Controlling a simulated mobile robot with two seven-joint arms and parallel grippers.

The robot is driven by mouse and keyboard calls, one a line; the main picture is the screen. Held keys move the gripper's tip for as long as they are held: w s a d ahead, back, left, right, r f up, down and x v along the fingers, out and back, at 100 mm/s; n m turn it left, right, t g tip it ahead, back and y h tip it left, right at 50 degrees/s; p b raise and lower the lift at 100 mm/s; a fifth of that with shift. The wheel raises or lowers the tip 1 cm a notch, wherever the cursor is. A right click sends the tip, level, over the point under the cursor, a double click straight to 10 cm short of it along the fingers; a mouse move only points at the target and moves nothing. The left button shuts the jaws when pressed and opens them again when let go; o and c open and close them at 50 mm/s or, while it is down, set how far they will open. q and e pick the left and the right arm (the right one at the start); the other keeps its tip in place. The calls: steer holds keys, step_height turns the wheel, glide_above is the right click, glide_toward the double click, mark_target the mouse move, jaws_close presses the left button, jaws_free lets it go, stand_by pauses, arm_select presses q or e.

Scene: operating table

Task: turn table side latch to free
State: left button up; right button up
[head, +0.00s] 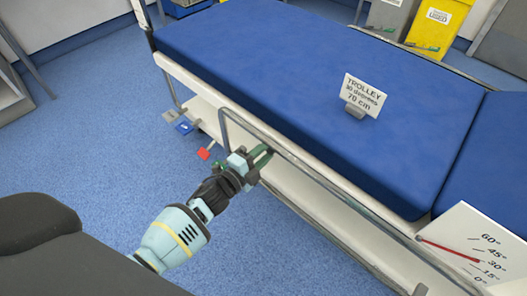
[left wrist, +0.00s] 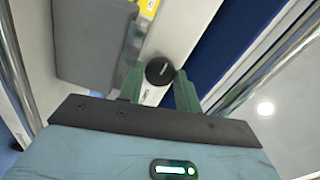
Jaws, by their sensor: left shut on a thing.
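The blue operating table (head: 290,70) runs across the head view, with a metal side rail (head: 320,180) along its near edge. My left gripper (head: 261,160) is at the table's side, by the rail. In the left wrist view its green fingers (left wrist: 160,90) are on both sides of the side latch (left wrist: 160,70), which has a round black knob and a pale lever part. The fingers are shut on the latch. In the head view the gripper hides the latch, and its exact angle is hard to tell. My right gripper is not in view.
A red pedal (head: 204,154) and a blue pedal (head: 183,127) stick out low at the table's side. A sign (head: 363,94) reads TROLLEY, 30 degrees, 70 cm. An angle scale (head: 475,245) is at lower right. A yellow bin (head: 440,22) stands behind. The blue floor at left is clear.

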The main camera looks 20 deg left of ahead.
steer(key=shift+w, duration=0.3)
arm_select(q)
steer(key=o, duration=0.9)
steer(key=shift+o, duration=0.3)
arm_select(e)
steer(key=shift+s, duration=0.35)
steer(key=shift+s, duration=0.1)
arm_select(q)
steer(key=p+v, duration=0.2)
steer(key=v, duration=0.5)
steer(key=shift+s+a, duration=0.2)
steer(key=shift+s, duration=0.15)
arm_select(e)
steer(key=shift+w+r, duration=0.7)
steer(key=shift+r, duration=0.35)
